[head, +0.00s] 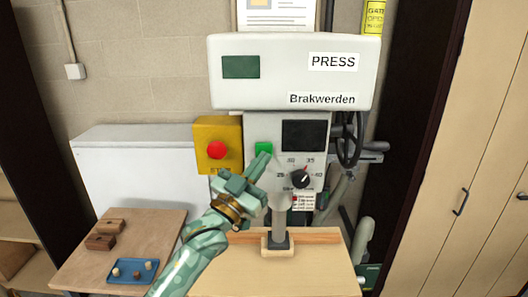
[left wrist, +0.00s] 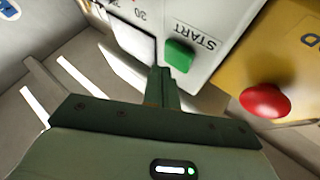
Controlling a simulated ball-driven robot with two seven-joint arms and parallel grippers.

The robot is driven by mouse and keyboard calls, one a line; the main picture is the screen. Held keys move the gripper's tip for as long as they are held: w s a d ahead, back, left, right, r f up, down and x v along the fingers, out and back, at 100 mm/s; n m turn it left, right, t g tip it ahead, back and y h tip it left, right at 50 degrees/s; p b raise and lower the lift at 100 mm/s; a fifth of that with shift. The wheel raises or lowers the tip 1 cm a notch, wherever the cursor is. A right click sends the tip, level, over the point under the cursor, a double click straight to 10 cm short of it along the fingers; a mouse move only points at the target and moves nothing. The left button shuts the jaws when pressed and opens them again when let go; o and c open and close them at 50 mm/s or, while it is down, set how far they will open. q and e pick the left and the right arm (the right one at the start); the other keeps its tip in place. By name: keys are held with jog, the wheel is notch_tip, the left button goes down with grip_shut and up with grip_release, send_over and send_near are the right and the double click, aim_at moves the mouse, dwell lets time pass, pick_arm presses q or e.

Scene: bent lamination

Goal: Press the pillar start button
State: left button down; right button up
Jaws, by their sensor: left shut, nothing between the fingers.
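The green start button (head: 264,148) is on the grey front of the press pillar, left of the dark screen. The left wrist view shows it as a green block (left wrist: 180,55) beside the word START. My left gripper (head: 262,162) is shut and empty, its fingertips just below the button in the head view. In the left wrist view the shut fingers (left wrist: 160,75) end close beside the button; I cannot tell whether they touch it. My right gripper is in neither view.
A red mushroom button (head: 217,149) on a yellow box (head: 204,130) sits close left of the start button. A dial (head: 300,179) is to the lower right. The press ram (head: 279,219) stands below. A side table (head: 80,262) holds wooden blocks and a blue tray (head: 131,271).

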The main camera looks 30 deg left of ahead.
pick_arm(q)
jog(key=shift+w, duration=0.1)
dwell(0.5)
jog(key=shift+w+a, duration=0.2)
jog(key=shift+w, duration=0.1)
jog(key=shift+w+a, duration=0.3)
jog(key=shift+w, duration=0.05)
dwell(0.8)
jog(key=shift+s+d+p, duration=0.1)
jog(key=shift+s+p, duration=0.05)
jog(key=shift+p, duration=0.2)
jog(key=shift+s+d+p, duration=0.35)
jog(key=shift+s+d, duration=0.05)
jog(key=shift+s, duration=0.2)
